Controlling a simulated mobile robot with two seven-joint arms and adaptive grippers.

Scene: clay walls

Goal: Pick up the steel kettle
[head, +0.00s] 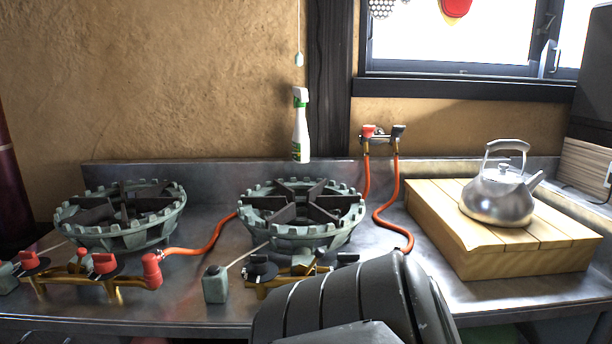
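The steel kettle (499,196) stands upright on a low wooden slatted platform (487,258) at the right of the counter. Its arched handle (506,146) points up and its spout (536,180) points right. Nothing is touching the kettle except the platform under it. Neither of my grippers is in view. A dark grey ribbed part of my own body covers the lower middle of the picture and hides some of the counter's front.
Two green cast-iron gas burners (120,238) (302,238) stand left of the platform, with orange hoses (388,213). A white spray bottle (300,127) is behind, near the wall. A dark box (594,92) is at the right edge. The space above the kettle is clear.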

